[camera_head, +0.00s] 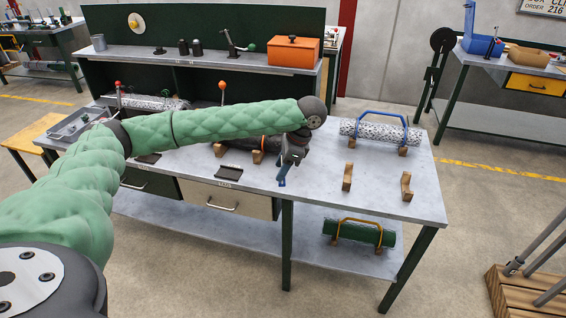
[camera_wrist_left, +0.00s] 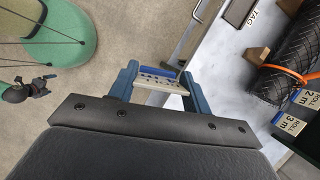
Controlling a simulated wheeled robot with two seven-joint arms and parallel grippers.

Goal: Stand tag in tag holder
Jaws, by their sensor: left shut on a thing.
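My left gripper (camera_head: 284,178) hangs by the front edge of the workbench. In the left wrist view its blue fingers (camera_wrist_left: 158,88) are shut on a pale tag (camera_wrist_left: 160,83) with dark marks and a blue strip along its far edge. The head view does not show the tag clearly. A dark, low tag holder (camera_head: 235,172) lies on the bench near the front edge, left of the gripper. In the left wrist view the holder (camera_wrist_left: 239,12) is at the top, beside the word TAG, apart from the held tag. What seems to be my right gripper (camera_wrist_left: 40,88) is small at the left there; its jaws are unclear.
A black roll (camera_wrist_left: 292,65) with an orange band rests on wooden blocks behind the holder. A speckled roll (camera_head: 375,132) with a blue handle stands at the bench's right. Two wooden cradles (camera_head: 347,177) (camera_head: 406,187) are empty. A green roll (camera_head: 358,233) lies on the lower shelf.

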